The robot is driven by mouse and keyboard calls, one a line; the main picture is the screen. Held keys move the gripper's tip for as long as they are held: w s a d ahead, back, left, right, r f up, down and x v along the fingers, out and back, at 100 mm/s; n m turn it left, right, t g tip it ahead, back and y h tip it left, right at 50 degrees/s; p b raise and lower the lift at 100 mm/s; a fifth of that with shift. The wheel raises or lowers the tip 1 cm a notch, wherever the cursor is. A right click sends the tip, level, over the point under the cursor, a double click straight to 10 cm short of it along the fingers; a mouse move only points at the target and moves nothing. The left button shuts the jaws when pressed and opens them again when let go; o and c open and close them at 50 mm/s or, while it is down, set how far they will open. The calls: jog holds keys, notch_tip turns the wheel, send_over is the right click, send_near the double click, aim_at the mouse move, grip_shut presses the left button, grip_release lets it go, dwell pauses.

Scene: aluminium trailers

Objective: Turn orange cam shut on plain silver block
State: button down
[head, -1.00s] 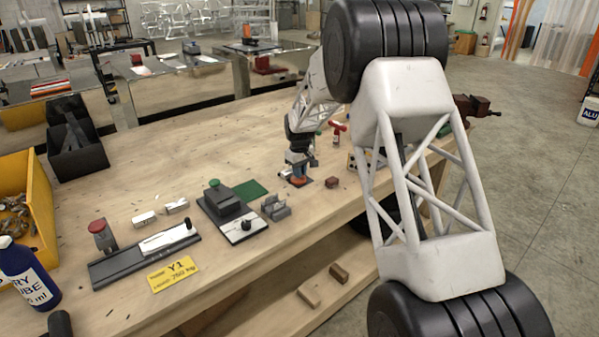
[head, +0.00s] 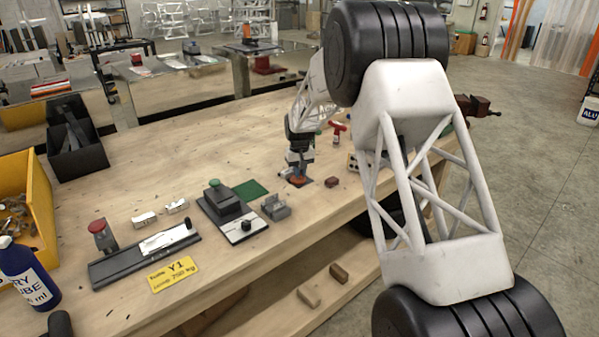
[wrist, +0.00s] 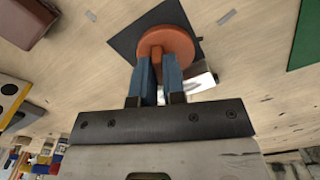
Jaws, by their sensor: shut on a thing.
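The orange cam (wrist: 168,40) is a round disc over a dark square plate (wrist: 128,42) in the wrist view. My gripper (wrist: 159,60) has its two blue fingers close together at the disc's near edge, shut on the cam. The part between the fingertips is mostly hidden. A shiny silver block (wrist: 202,80) shows just right of the fingers, partly covered; I cannot tell whether the cam touches it. In the head view the cam (head: 298,179) is a small orange spot beneath my gripper (head: 298,174), on the bench.
A reddish-brown block (head: 331,181) lies close right of the cam. A red-handled item (head: 338,130) stands behind. A grey bracket (head: 275,207), green mat (head: 249,189) and green-knobbed fixture (head: 222,200) are to the left. Bare bench lies behind them.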

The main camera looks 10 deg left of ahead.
jog(key=m, duration=1.1)
jog(key=shift+m, duration=0.4)
jog(key=c, duration=1.2)
grip_release()
jog(key=shift+r, duration=0.15)
jog(key=shift+r, duration=3.75)
jog(key=shift+s+r, duration=0.1)
